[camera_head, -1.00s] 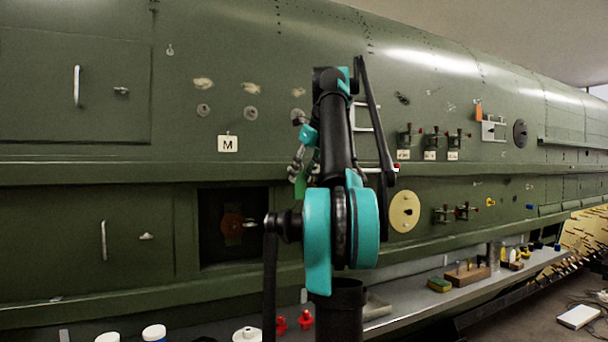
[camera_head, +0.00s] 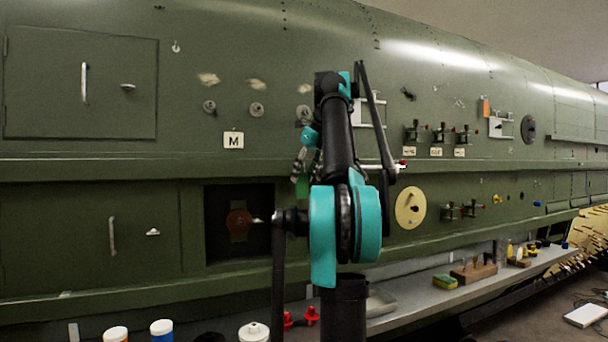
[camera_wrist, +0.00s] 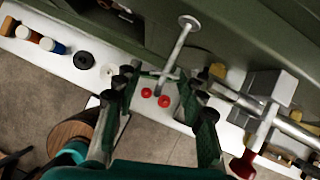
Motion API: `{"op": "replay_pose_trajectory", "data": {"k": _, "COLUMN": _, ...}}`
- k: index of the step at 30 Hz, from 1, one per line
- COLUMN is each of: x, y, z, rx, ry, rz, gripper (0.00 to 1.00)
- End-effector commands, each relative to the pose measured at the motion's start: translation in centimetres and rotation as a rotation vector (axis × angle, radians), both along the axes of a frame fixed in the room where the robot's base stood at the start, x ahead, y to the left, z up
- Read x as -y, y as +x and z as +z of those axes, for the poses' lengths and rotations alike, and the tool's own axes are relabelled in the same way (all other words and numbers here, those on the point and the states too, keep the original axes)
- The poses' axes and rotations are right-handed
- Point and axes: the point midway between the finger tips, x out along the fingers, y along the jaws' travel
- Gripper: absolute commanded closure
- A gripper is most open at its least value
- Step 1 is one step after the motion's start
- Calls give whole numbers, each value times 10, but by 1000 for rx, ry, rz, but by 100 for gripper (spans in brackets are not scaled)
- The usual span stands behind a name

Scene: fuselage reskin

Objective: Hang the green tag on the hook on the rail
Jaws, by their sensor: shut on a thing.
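The green tag (camera_head: 302,185) shows in the head view as a small green strip below my gripper (camera_head: 304,160), left of my dark arm. My gripper also shows in the wrist view (camera_wrist: 165,84), with its two fingers apart across the picture middle. It is shut on the tag, though the exact grip is hard to make out. A pale metal rod with a round disc end (camera_wrist: 188,22) reaches between the fingers in the wrist view. I cannot tell whether it is the hook. A pale rail with a red end (camera_head: 403,163) is partly hidden behind my arm.
The green fuselage wall (camera_head: 150,185) fills the background, with a dark square opening (camera_head: 215,205) left of my arm. A grey shelf (camera_head: 420,305) below carries bottles, red parts (camera_head: 311,316) and a wooden block (camera_head: 473,272). A grey block (camera_wrist: 272,88) is right of my fingers.

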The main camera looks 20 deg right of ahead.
Motion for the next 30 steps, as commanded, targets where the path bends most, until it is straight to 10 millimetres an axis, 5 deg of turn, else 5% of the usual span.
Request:
{"op": "replay_pose_trajectory", "data": {"k": 11, "x": 0, "y": 0, "z": 0, "rx": 0, "ry": 0, "rz": 0, "gripper": 75}}
{"op": "replay_pose_trajectory", "data": {"k": 12, "x": 0, "y": 0, "z": 0, "rx": 0, "ry": 0, "rz": 0, "gripper": 56}}
{"op": "replay_pose_trajectory", "data": {"k": 17, "x": 0, "y": 0, "z": 0, "rx": 0, "ry": 0, "rz": 0, "gripper": 36}}
{"op": "replay_pose_trajectory", "data": {"k": 30, "x": 1, "y": -3, "z": 6, "rx": 0, "ry": 0, "rz": 0, "gripper": 36}}
